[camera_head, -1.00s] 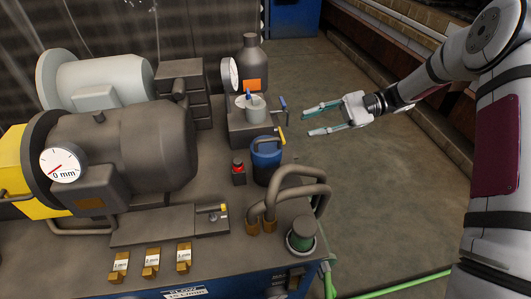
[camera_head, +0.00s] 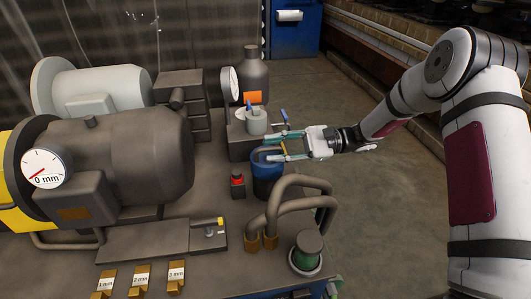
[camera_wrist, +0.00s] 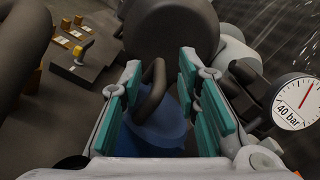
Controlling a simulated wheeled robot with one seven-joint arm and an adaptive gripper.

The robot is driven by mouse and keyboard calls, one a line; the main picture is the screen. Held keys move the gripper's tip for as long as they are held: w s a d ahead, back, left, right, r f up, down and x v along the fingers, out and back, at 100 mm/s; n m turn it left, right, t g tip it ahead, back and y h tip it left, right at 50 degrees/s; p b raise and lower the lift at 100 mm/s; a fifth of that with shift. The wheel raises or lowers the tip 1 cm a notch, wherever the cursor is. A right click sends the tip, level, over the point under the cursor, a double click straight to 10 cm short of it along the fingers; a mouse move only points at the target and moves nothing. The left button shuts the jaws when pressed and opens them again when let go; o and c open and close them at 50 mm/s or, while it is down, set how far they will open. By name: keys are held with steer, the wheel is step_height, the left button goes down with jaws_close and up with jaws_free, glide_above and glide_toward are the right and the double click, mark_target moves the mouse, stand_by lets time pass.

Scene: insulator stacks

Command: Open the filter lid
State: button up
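The filter is a blue canister (camera_head: 267,186) standing near the right edge of the bench. Its blue lid shows in the wrist view (camera_wrist: 155,136), with a dark bent handle (camera_wrist: 152,92) rising from it. My gripper (camera_head: 268,149) reaches in from the right at the top of the canister, level with the handle. Its teal-padded fingers are open, and in the wrist view (camera_wrist: 160,72) they lie on either side of the handle with gaps visible. The fingers partly hide the lid in the head view.
Bent pipes (camera_head: 290,205) rise just in front of the canister. A large motor (camera_head: 130,150) fills the left. The floor at right is clear.

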steer(key=shift+x, duration=1.4)
steer(key=shift+c, duration=0.2)
jaws_close()
steer(key=shift+w+r, duration=0.1)
steer(key=shift+w, duration=0.05)
